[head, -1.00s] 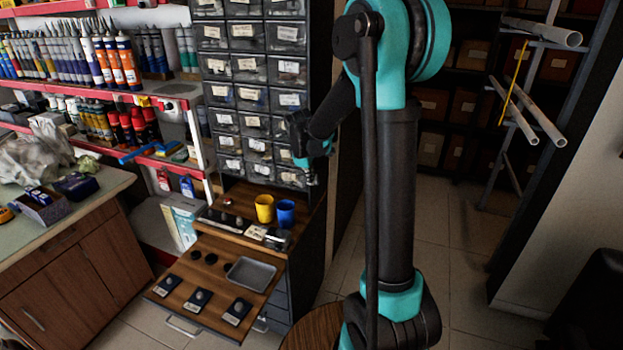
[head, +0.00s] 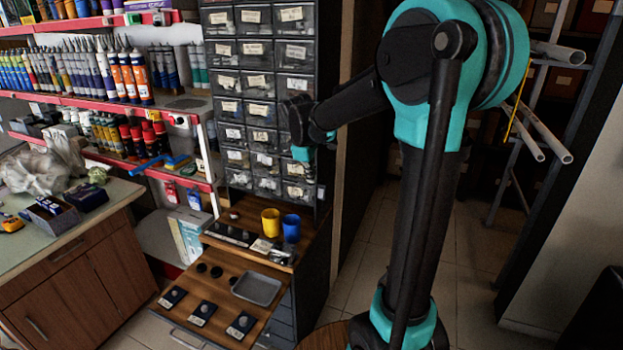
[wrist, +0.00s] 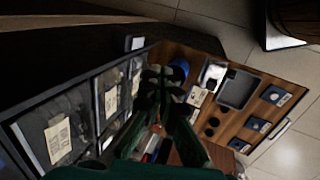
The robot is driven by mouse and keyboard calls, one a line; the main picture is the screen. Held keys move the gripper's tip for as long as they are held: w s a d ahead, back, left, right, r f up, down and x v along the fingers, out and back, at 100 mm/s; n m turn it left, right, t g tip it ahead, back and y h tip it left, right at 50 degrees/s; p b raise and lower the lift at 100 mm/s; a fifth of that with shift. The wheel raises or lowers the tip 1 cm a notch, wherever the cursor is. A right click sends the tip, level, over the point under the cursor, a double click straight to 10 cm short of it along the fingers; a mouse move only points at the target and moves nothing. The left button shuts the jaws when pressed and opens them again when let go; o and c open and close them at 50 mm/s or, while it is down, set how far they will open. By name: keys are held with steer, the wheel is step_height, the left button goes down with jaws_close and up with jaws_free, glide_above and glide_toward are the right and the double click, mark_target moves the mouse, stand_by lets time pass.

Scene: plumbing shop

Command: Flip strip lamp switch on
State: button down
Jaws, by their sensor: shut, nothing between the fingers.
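I cannot make out for sure which thing is the strip lamp switch. Small pale fittings sit on the red shelf edges, one at the upper shelf (head: 157,18) and one at the middle shelf (head: 180,120), too small to identify. My gripper (wrist: 162,76) is shut and empty in the wrist view, above the wooden ledge beside the drawer cabinet. In the head view my dark wrist with its teal part (head: 302,153) hangs in front of the cabinet's lower drawers; the fingertips are not clear there.
The labelled drawer cabinet (head: 259,82) stands close to my gripper. A yellow cup (head: 270,222), a blue cup (head: 291,228) and a dark strip (head: 230,234) are on the ledge. A grey tray (head: 257,289) lies on the pulled-out board. Floor to the cabinet's right is clear.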

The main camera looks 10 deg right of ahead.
mark_target(318, 194)
steer(key=shift+s+a+f, duration=0.2)
steer(key=shift+s+f, duration=0.05)
steer(key=shift+f, duration=0.45)
steer(key=x, duration=0.3)
steer(key=w+x, duration=0.1)
steer(key=x, duration=0.3)
steer(key=w+d+x, duration=0.1)
steer(key=x, duration=0.3)
steer(key=shift+r, duration=0.3)
steer(key=shift+w+d, duration=0.4)
steer(key=shift+w, duration=0.15)
steer(key=shift+f, duration=0.1)
